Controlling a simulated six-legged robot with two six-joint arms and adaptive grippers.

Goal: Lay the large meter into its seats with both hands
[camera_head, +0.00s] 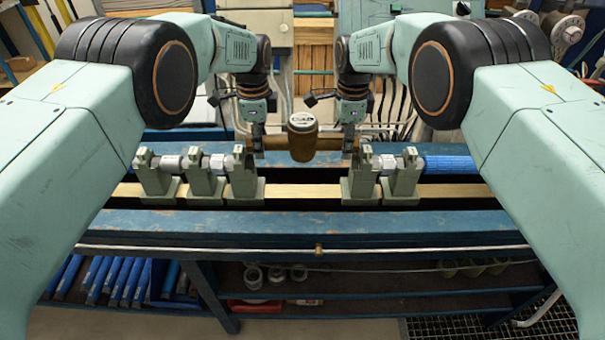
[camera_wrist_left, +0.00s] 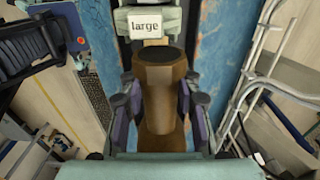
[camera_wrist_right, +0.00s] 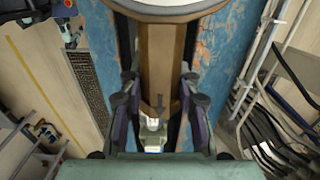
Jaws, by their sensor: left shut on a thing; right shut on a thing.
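The large meter (camera_head: 303,146) has a brown brass-coloured body and a pale register on top with dark lettering. It hangs level between my two grippers. My left gripper (camera_head: 259,142) is shut on its left end, and the brown body (camera_wrist_left: 160,115) fills the jaws in the left wrist view. My right gripper (camera_head: 348,142) is shut on its right end, and the body (camera_wrist_right: 160,55) shows between the fingers in the right wrist view. The left seat (camera_head: 243,180) and right seat (camera_head: 361,183) are grey-green stands with a gap between. In the head view the meter shows above that gap.
More stands (camera_head: 157,175) sit at the left and another (camera_head: 402,180) at the right, beside a blue ribbed cylinder (camera_head: 450,165). A pale block marked "large" (camera_wrist_left: 143,25) shows in the left wrist view. Cables hang behind the bench.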

